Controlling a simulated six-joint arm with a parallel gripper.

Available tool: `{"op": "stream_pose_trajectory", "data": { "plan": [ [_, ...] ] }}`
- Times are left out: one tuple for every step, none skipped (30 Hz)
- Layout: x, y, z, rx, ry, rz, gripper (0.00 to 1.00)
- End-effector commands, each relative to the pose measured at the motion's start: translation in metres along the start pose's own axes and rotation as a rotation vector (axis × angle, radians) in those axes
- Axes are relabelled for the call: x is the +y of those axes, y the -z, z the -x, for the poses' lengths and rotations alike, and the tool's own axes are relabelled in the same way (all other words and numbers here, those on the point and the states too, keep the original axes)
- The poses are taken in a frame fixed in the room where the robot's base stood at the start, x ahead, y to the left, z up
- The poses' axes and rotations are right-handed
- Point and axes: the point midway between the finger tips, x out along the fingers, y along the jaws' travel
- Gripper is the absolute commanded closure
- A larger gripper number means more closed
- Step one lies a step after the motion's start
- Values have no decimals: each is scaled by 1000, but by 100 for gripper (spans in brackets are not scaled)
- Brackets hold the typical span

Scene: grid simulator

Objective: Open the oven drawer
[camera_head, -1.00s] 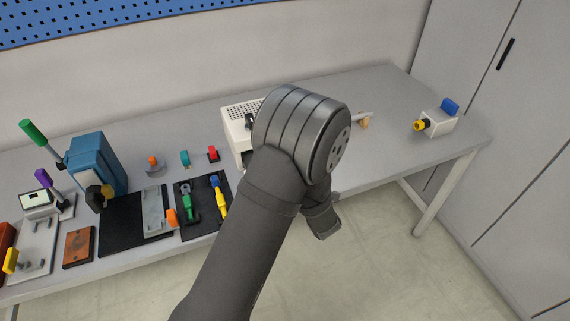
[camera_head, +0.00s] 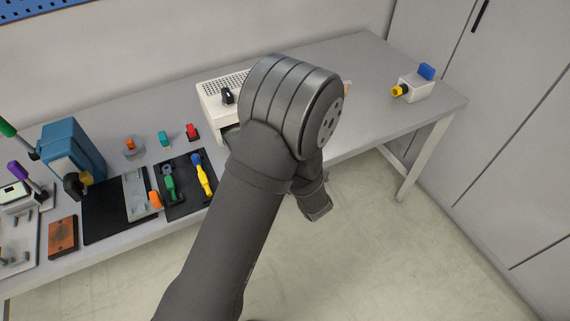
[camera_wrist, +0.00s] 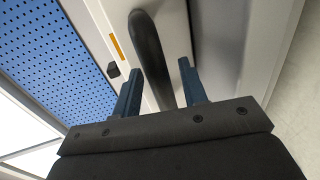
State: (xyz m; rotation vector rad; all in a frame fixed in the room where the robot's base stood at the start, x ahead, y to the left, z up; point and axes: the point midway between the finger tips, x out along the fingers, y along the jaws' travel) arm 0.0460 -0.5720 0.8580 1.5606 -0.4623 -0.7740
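The oven (camera_head: 209,99) is a white box with a perforated top and a black knob (camera_head: 227,96). My arm hides much of its front and right side in the head view. In the wrist view, its pale front (camera_wrist: 178,25) carries a dark curved handle (camera_wrist: 148,45). My gripper (camera_wrist: 161,66) has its two blue fingers apart, with the handle running between them. A gap shows between the handle and the right finger; I cannot tell whether the left finger touches it. The fingers are hidden in the head view.
A black mat (camera_head: 182,206) with green and yellow tools lies left of the oven. A teal machine (camera_head: 72,145) stands farther left. Floor in front of the table is clear.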

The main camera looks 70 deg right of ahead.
Motion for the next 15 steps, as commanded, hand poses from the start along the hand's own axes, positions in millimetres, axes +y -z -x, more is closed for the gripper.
{"op": "stream_pose_trajectory", "data": {
  "plan": [
    [0,0,4,-1,0,0,61],
    [0,0,7,-1,0,0,61],
    [0,-1,12,-3,0,0,61],
    [0,-2,17,-4,-1,0,61],
    [0,-1,22,-4,-1,-1,61],
    [0,-1,31,-4,0,-1,61],
    [0,-2,37,-6,0,-1,61],
    [0,-2,44,-6,0,0,61],
    [0,-2,53,-6,-1,-1,61],
    [0,-1,60,-6,-1,-1,61],
    [0,-2,67,-6,0,-1,61],
    [0,-2,76,-6,0,-1,61],
    [0,-1,82,-6,0,-1,61],
    [0,-1,89,-6,-1,-1,61],
    [0,-2,97,-6,-1,0,61]
  ]
}}
